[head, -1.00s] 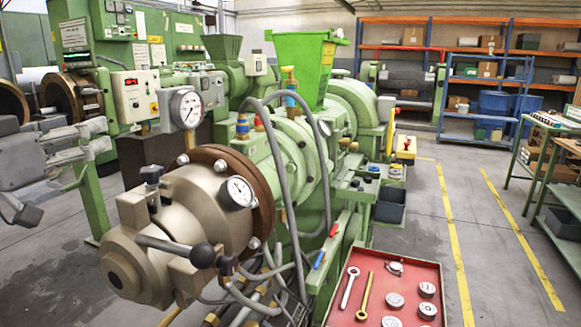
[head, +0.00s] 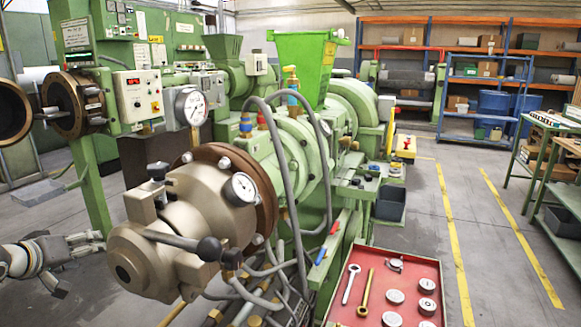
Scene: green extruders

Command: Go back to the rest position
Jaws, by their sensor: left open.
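My left gripper (head: 82,262) is low at the left edge of the head view, left of the near extruder's bronze-coloured head (head: 180,225). Its grey fingers point right and are apart, with nothing visible between them. It appears clear of the extruder head, though the depth between them is hard to judge. My right gripper is not in view.
The green extruder (head: 300,150) with a bright green hopper (head: 300,65) fills the middle. Grey hoses loop beside it. A red tray (head: 410,262) holds two wrenches and several round metal pieces. A second green machine stands at back left. The yellow-lined floor at right is clear.

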